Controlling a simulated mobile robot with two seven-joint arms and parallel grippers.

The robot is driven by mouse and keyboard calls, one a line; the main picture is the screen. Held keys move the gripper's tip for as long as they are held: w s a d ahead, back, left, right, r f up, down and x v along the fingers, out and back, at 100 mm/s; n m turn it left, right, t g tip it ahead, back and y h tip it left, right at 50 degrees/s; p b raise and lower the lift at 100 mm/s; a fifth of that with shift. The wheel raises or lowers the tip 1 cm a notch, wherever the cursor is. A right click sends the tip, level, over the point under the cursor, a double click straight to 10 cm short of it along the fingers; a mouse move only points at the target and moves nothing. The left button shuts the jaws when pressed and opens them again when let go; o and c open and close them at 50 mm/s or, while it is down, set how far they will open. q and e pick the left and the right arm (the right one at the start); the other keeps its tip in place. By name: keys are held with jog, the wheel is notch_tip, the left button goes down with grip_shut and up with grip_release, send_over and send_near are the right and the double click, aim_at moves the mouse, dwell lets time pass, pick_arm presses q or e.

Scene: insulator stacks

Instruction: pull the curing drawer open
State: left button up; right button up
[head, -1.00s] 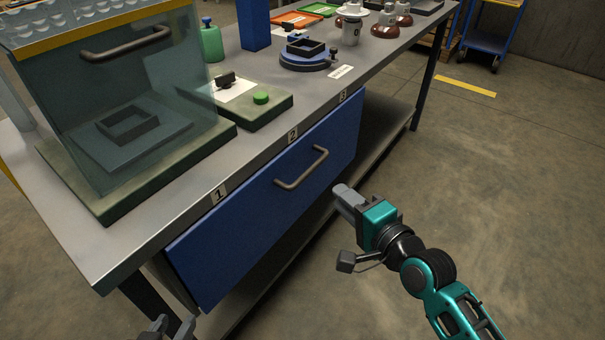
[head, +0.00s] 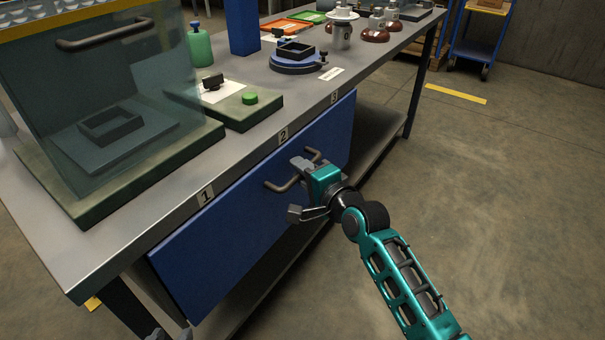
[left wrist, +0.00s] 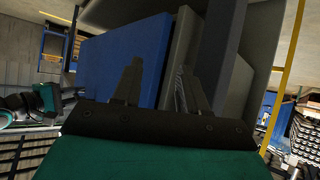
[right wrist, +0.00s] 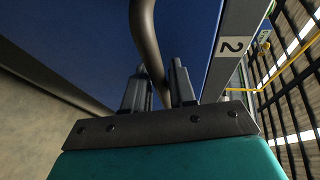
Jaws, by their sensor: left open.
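The curing drawer has a wide blue front (head: 235,220) under the bench top, with a grey bar handle (head: 283,187). No clear gap shows between the front and the bench. My right gripper (head: 303,165) is at the far half of the handle. In the right wrist view the handle (right wrist: 147,40) runs between the two fingers (right wrist: 159,82), which are close against it and look shut on it. My left gripper (head: 168,334) is barely in view at the bottom edge. The left wrist view shows its fingers (left wrist: 160,80) apart and empty, facing the blue drawer front (left wrist: 125,55) and grey panels.
The bench top (head: 150,215) carries a clear-fronted box (head: 100,90), a green-button plate (head: 240,108), a blue round fixture (head: 297,58) and a green bottle (head: 200,48). A lower shelf (head: 375,125) lies under the bench. The floor (head: 500,200) to the right is clear.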

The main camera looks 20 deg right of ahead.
jog(key=shift+c, duration=0.4)
grip_shut()
pick_arm(q)
jog(key=shift+a+f, duration=0.15)
pick_arm(e)
jog(key=shift+s+d, duration=0.1)
jog(key=shift+d, duration=0.05)
